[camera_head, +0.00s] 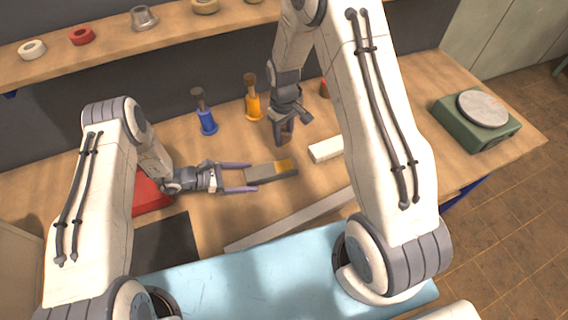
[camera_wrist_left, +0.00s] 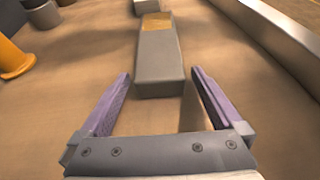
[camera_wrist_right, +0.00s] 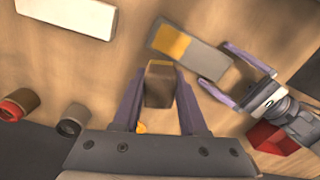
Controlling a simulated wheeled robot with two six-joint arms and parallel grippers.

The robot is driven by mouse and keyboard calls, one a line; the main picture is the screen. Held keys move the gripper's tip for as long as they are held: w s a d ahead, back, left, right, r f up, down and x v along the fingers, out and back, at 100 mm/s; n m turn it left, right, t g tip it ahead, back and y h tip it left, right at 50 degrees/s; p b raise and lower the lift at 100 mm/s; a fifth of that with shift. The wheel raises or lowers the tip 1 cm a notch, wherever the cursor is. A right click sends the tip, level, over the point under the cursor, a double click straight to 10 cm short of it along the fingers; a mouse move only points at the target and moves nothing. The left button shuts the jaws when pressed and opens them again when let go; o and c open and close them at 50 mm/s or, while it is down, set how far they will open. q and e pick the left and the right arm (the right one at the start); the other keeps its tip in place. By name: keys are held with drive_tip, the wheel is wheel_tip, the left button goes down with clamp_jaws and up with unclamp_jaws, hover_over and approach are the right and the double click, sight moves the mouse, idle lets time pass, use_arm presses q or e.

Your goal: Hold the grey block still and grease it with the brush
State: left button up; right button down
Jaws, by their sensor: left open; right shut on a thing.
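The grey block (camera_head: 262,175) lies on the wooden table with an amber grease patch on its far right end. The patch also shows on the block (camera_wrist_left: 160,60) in the left wrist view. My left gripper (camera_head: 256,175) is open, its two purple fingers on either side of the block's near end, with gaps showing at both sides. My right gripper (camera_head: 284,128) is shut on the brown brush (camera_wrist_right: 158,85), which points down at the table behind the block. In the right wrist view the brush is beside the block (camera_wrist_right: 200,58), near its greased end. Its bristles are mostly hidden.
A white block (camera_head: 326,150) lies right of the grey block. Blue (camera_head: 207,122) and orange (camera_head: 253,108) holders with brown tops stand behind. A long grey bar (camera_head: 290,220) lies in front, a red box (camera_head: 150,195) at left, a green scale (camera_head: 475,120) at far right.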

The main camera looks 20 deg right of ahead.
use_arm(q)
drive_tip(key=v, duration=1.1)
drive_tip(key=shift+a, duration=0.2)
